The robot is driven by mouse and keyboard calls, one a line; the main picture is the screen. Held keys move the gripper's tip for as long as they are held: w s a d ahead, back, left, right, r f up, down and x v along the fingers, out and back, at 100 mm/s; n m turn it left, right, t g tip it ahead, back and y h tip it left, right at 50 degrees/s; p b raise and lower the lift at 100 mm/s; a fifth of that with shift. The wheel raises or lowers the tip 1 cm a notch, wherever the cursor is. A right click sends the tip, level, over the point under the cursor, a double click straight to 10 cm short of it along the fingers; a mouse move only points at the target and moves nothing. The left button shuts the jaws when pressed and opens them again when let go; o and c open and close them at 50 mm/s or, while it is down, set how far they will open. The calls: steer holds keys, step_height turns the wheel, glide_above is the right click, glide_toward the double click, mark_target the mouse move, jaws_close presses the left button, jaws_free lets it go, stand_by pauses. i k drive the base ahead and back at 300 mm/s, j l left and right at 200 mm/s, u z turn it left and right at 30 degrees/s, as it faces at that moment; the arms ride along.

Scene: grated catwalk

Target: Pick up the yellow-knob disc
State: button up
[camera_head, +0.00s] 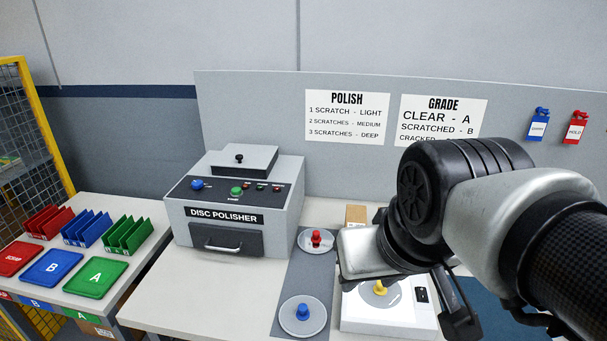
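My arm partly covers the disc and the device from above. My gripper (400,305) hangs over the device, with a dark finger at right and a small dark tip at left. The fingers look wide apart and nothing shows held between them. The yellow knob appears between them in the picture; I cannot tell the exact height gap.
A red-knob disc (315,240) and a blue-knob disc (303,313) lie on a grey mat (291,275) left of the device. The disc polisher (235,205) stands further left. A small cardboard box (356,215) is behind. Colored trays (95,277) and racks (128,236) fill the left table.

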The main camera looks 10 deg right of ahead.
mark_target(377, 298)
steer(key=u, duration=1.65)
steer(key=z, duration=0.45)
steer(key=i+j+z, duration=0.1)
steer(key=z, duration=0.75)
steer(key=j+z, duration=0.15)
steer(key=z, duration=0.25)
steer(key=j+z, duration=0.1)
steer(key=z, duration=0.35)
steer(key=j+z, duration=0.1)
steer(key=z, duration=0.3)
